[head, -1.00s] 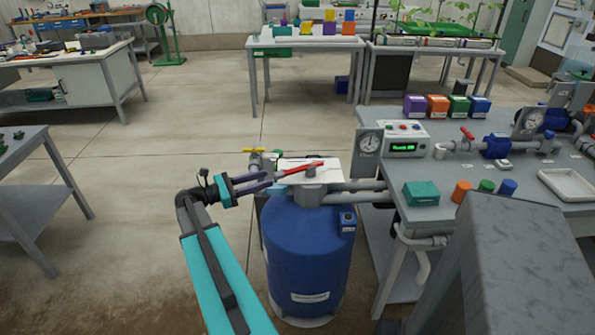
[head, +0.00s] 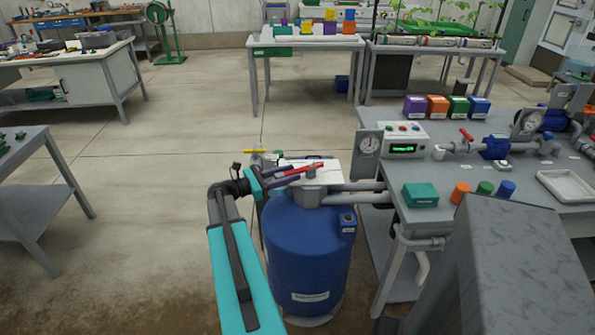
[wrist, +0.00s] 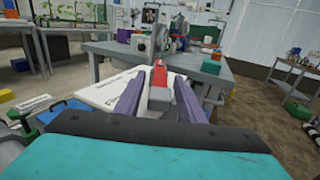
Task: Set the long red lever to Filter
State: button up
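The long red lever (head: 308,168) sits on top of the blue tank (head: 308,245), over a white plate (head: 325,178). In the head view it points left and slightly down, toward my gripper. My gripper (head: 286,171) is at the lever's free end, its purple fingers spread. In the wrist view, the red lever (wrist: 159,74) lies between the two fingers of my gripper (wrist: 160,82), with a gap visible at its sides. The white plate (wrist: 108,93) shows label patches there, too small to read. Contact with the lever cannot be made out.
A yellow valve handle (head: 256,151) is just behind my gripper. Grey pipes (head: 362,193) run from the tank top to the grey bench (head: 470,165) on the right. The bench holds a control box (head: 404,140) with a green display and a teal box (head: 420,194). Open floor lies left.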

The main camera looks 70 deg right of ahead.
aim_at(298, 170)
jog(key=shift+x, duration=1.95)
